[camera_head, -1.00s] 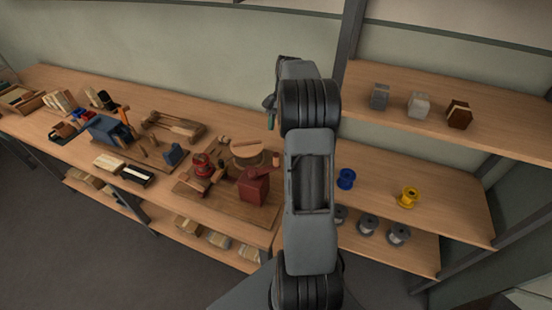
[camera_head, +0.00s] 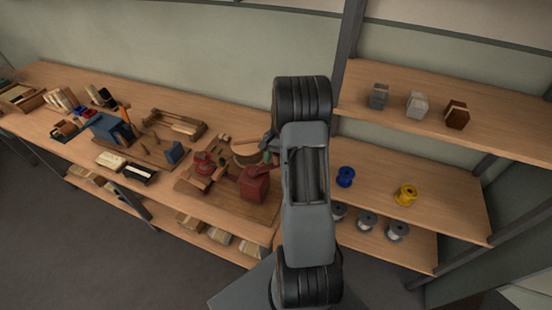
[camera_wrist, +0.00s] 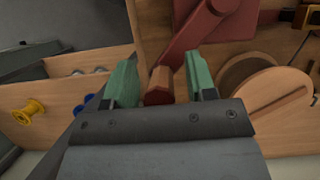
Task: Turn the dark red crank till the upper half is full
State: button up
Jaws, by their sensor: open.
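The dark red crank arm (camera_wrist: 192,42) shows in the wrist view, with its brown-red handle knob (camera_wrist: 159,84) between the two green fingertips of my gripper (camera_wrist: 156,78). The fingers stand open on either side of the knob, with a visible gap on the right; the left gap is smaller. The crank joins a dark red block (camera_wrist: 232,12), which in the head view is the red box (camera_head: 255,184) on a wooden board (camera_head: 235,208). In the head view my gripper (camera_head: 267,155) is beside this box, partly hidden by my arm. Whether any half is full cannot be seen.
A round wooden piece (camera_wrist: 268,98) lies close to the right finger, and it shows behind the red box in the head view (camera_head: 246,153). Blue (camera_head: 345,176) and yellow (camera_head: 406,194) spools stand on the right shelf.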

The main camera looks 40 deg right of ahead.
jog(key=shift+c, duration=0.3)
grip_shut()
dwell(0.3)
